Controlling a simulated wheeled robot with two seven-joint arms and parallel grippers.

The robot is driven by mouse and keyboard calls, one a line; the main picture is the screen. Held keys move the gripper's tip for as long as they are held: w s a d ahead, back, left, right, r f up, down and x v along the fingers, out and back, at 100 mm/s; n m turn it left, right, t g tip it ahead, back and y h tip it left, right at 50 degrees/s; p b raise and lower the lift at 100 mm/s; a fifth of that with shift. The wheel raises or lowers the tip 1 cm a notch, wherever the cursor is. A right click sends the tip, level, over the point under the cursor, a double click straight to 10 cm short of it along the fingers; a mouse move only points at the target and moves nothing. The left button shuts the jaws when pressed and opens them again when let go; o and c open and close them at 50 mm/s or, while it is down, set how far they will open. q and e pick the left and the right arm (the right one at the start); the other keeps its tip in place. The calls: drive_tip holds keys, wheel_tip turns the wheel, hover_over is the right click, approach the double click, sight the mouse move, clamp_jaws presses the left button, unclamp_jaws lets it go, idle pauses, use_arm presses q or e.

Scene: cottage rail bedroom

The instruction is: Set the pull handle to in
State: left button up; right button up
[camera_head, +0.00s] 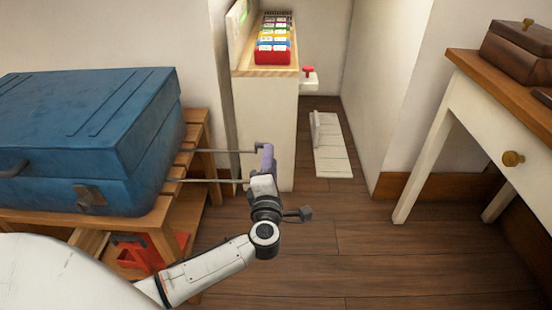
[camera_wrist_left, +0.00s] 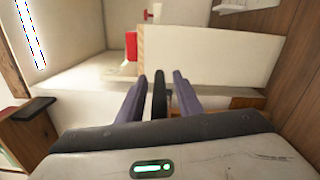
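The pull handle has two thin grey rods (camera_head: 222,151) that stick out to the right from the slatted wooden rack. Its dark end piece (camera_head: 256,148) is partly hidden by my gripper. My left gripper (camera_head: 267,150) is at the outer end of the rods, its lavender fingers reaching away from me. In the left wrist view, a dark bar (camera_wrist_left: 159,95), apparently the handle's grip, lies between the two fingers (camera_wrist_left: 159,75). A narrow gap shows on each side of the bar, so the gripper looks open around it. My right gripper is out of view.
A blue suitcase (camera_head: 85,140) lies on the wooden rack (camera_head: 196,135). Behind stands a white cabinet (camera_head: 268,120) with a red tray (camera_head: 272,57) and a red knob (camera_head: 308,70) beside it. A white desk (camera_head: 490,130) is at right.

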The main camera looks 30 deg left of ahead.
use_arm(q)
drive_tip(key=shift+w+a, duration=0.1)
drive_tip(key=shift+w, duration=0.1)
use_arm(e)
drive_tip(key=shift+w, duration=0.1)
use_arm(q)
drive_tip(key=shift+s, duration=0.1)
clamp_jaws()
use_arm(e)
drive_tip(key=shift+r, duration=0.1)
